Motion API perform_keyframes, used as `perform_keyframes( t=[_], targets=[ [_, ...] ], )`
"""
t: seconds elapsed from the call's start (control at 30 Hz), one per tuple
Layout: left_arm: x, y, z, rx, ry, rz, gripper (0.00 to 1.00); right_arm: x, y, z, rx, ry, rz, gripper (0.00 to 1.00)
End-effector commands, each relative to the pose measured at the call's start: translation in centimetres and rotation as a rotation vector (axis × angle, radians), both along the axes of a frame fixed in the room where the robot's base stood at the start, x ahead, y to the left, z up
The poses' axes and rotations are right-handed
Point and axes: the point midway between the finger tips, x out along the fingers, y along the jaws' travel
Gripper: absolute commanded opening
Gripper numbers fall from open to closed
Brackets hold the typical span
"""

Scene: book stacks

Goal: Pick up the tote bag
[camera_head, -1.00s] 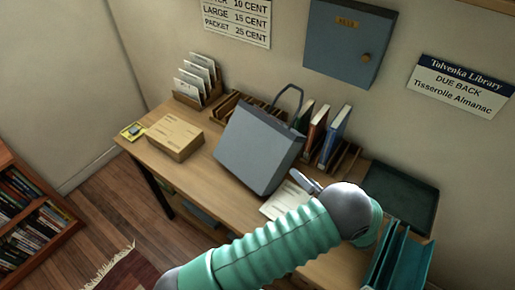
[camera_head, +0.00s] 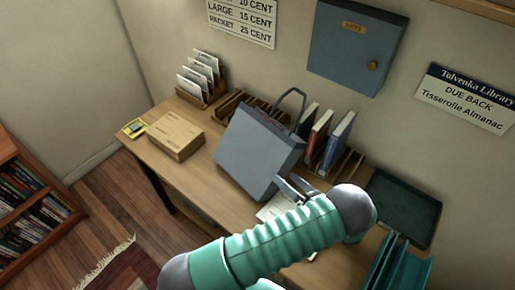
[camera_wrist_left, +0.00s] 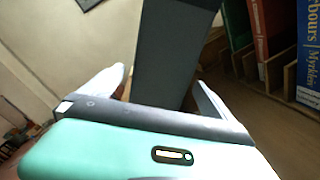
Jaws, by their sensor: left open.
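The tote bag (camera_head: 258,150) is grey and boxy. It stands on the desk, leaning slightly, with its dark handle loop (camera_head: 293,100) sticking up at the top. My left gripper (camera_head: 292,188) is at the bag's lower right side, with its arm coming in from below. In the left wrist view, the bag's narrow dark side (camera_wrist_left: 172,60) stands between the two spread fingers of the open gripper (camera_wrist_left: 160,88). I cannot tell whether the fingers touch the bag. My right gripper is not in view.
The wooden desk (camera_head: 203,180) holds a cardboard box (camera_head: 175,136), a letter rack (camera_head: 200,85) and books in a wooden rack (camera_head: 318,137). A dark tray (camera_head: 403,205) and teal folders (camera_head: 400,265) are at the right. A blue key cabinet (camera_head: 357,45) hangs above.

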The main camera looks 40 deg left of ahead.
Motion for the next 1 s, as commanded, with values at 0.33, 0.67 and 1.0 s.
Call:
perform_keyframes(
  t=[0.33,0.67,1.0],
  targets=[
    [0.4,6.0,-0.1,-0.001,0.003,0.001,1.0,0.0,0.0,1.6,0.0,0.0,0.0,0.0],
    [0.1,10.9,-0.4,-0.001,0.003,0.001,1.0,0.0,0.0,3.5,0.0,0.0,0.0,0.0],
    [0.1,10.9,-0.6,-0.001,0.002,-0.001,0.8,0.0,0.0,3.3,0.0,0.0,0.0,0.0]
  ],
)
